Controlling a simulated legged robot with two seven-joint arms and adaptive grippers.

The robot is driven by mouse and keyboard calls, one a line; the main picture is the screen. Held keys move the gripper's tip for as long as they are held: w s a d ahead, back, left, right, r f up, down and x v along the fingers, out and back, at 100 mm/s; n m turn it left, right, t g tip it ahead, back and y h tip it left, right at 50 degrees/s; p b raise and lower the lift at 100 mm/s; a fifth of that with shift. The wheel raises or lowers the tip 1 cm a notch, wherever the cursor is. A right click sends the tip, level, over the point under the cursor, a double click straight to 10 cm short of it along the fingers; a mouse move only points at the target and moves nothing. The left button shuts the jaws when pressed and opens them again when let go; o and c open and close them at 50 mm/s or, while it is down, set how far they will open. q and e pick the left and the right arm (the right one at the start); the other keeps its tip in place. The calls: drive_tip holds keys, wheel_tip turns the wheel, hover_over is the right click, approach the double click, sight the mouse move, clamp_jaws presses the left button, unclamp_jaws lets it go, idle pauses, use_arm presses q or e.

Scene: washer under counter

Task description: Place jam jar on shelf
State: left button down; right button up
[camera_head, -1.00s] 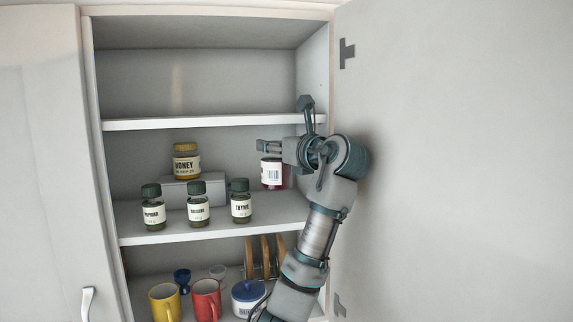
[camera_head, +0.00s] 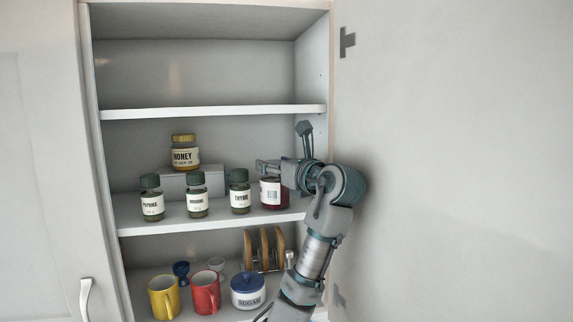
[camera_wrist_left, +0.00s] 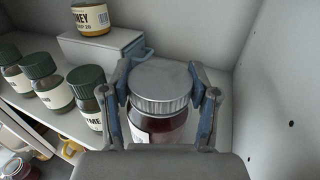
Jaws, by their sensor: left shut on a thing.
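The jam jar (camera_head: 271,194), dark red with a white label, is upright at the right end of the middle shelf (camera_head: 160,221). Its grey metal lid (camera_wrist_left: 160,84) shows in the left wrist view. My left gripper (camera_head: 268,168) is shut on the jam jar, with one finger on each side near the lid. The jar's base is at or just above the shelf surface; I cannot tell if it touches. My right gripper is not in view.
Several spice jars stand left of the jam jar, the thyme jar (camera_head: 239,191) closest. The honey jar (camera_head: 184,153) sits on a grey box (camera_head: 205,180) behind. The cabinet's right wall (camera_wrist_left: 284,100) is close by. Mugs and a sugar pot (camera_head: 248,290) stand below.

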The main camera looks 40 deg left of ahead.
use_arm(q)
drive_tip(key=shift+c, duration=2.4)
unclamp_jaws()
drive_tip(key=shift+a+f, duration=0.2)
drive_tip(key=shift+a, duration=0.25)
drive_tip(key=shift+o, duration=1)
drive_tip(key=shift+a+f, duration=0.1)
drive_tip(key=shift+a, duration=0.35)
drive_tip(key=shift+d+r, duration=0.25)
drive_tip(key=shift+d, duration=0.35)
drive_tip(key=shift+d+r, duration=0.25)
drive_tip(key=shift+d, duration=0.35)
drive_tip(key=b+v, duration=0.2)
drive_tip(key=v, duration=0.9)
drive_tip(key=shift+f+b, duration=0.15)
drive_tip(key=shift+b, duration=0.2)
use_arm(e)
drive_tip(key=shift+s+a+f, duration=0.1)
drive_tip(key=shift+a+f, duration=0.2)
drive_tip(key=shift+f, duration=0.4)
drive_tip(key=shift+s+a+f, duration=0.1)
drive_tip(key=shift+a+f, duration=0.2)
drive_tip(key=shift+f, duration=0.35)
